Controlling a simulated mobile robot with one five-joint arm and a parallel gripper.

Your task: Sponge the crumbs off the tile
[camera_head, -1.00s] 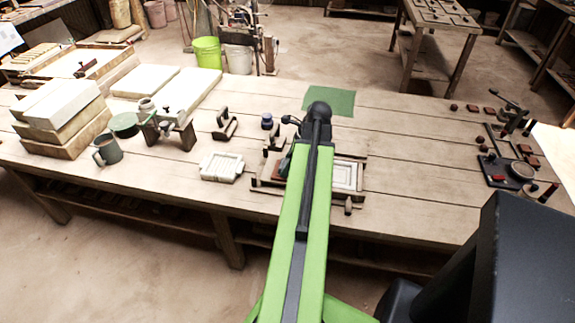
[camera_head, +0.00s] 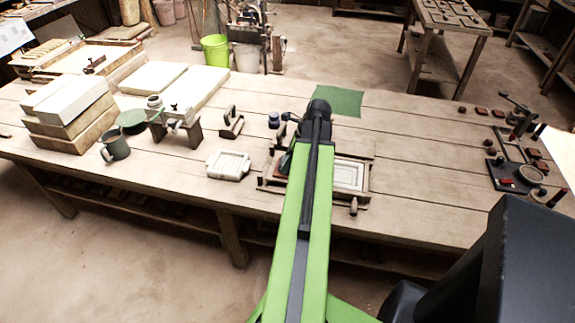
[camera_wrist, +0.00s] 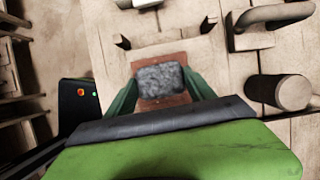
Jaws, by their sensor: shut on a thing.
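My gripper (camera_wrist: 158,90) is shut on a grey, speckled sponge (camera_wrist: 160,80), gripped between its two green fingers in the wrist view. A reddish-brown surface (camera_wrist: 165,107), probably the tile, shows below and around the sponge. I cannot tell whether the sponge touches it. In the head view the pale, ridged panel (camera_head: 350,176) with a reddish-brown border lies in a wooden frame (camera_head: 362,198) on the bench. My arm covers its left part and hides the gripper's fingers there. No crumbs can be made out.
A dark-handled tool (camera_head: 231,124), a small blue jar (camera_head: 274,120) and a green mat (camera_head: 340,101) are close by. A dark metal device (camera_head: 515,175) stands at the right. Bench boards between mat and device are clear.

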